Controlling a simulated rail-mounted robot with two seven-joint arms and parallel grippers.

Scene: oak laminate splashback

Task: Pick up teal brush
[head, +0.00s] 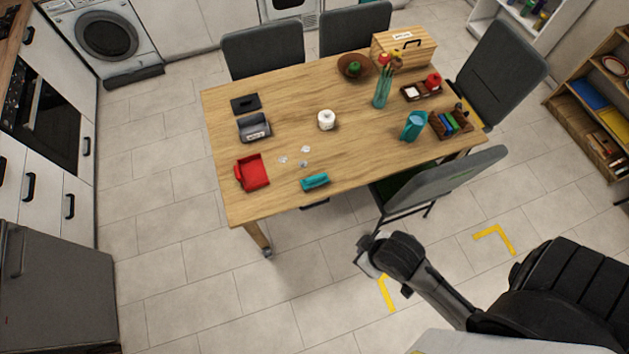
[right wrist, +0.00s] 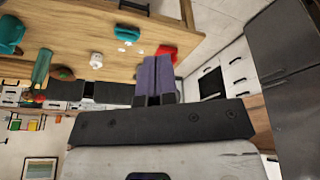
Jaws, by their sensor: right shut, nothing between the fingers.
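The teal brush (head: 315,181) lies near the front edge of the wooden table (head: 352,150), right of a red dustpan (head: 252,172). It also shows in the right wrist view (right wrist: 127,33), partly cut by nothing but small and tilted. My right gripper (head: 362,250) is in front of the table, below and right of the brush in the head view, and apart from it. In the right wrist view its fingers (right wrist: 158,60) are together and empty. My left gripper is not in view.
On the table, a white roll (head: 326,120), a grey tray (head: 254,127), a teal jug (head: 413,125) and a tall vase (head: 382,90) stand behind the brush. Small white scraps lie near it. A grey chair (head: 440,180) stands at the front right edge.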

